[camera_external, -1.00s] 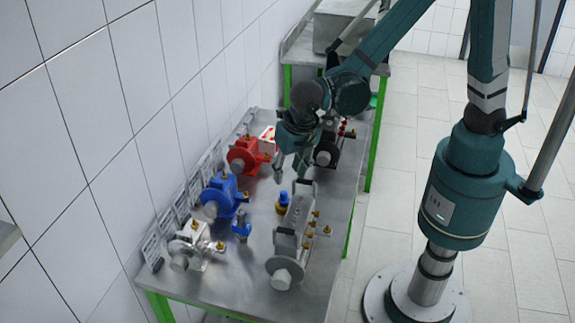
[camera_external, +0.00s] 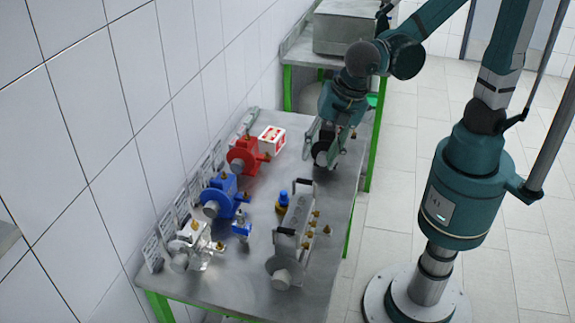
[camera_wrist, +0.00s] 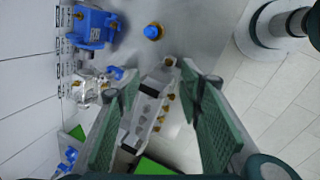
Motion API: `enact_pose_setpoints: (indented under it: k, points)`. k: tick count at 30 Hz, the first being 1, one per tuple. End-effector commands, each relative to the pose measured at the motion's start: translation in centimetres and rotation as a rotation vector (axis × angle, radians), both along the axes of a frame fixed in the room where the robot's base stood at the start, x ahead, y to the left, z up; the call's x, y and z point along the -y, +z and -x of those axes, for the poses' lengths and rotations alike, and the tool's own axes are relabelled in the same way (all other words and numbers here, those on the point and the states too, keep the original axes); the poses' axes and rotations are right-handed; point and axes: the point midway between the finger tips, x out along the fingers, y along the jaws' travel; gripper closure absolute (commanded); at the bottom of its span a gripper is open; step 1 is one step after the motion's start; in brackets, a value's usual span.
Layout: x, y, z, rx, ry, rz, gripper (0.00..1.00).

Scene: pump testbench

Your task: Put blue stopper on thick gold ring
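A small blue stopper (camera_external: 283,196) stands upright near the middle of the metal table. A gold ring (camera_external: 282,208) shows at its base. From above in the wrist view, the blue stopper (camera_wrist: 152,31) has a gold rim (camera_wrist: 159,27) around part of it; they appear to be together, but how fully it is seated cannot be told. My gripper (camera_external: 318,157) is above the far right part of the table, apart from the stopper.
A grey manifold (camera_external: 295,225) with several gold fittings stands right of the stopper. Red (camera_external: 242,155), blue (camera_external: 222,197) and silver (camera_external: 192,243) pumps line the wall side. A small blue fitting (camera_external: 241,226) stands beside the blue pump.

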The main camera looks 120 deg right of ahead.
Motion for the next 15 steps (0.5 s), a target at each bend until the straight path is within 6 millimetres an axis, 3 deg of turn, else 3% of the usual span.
enact_pose_setpoints:
  k: [15]
  points:
    - [-4.7,4.4,5.3,0.202,-0.324,-0.165,0.63]
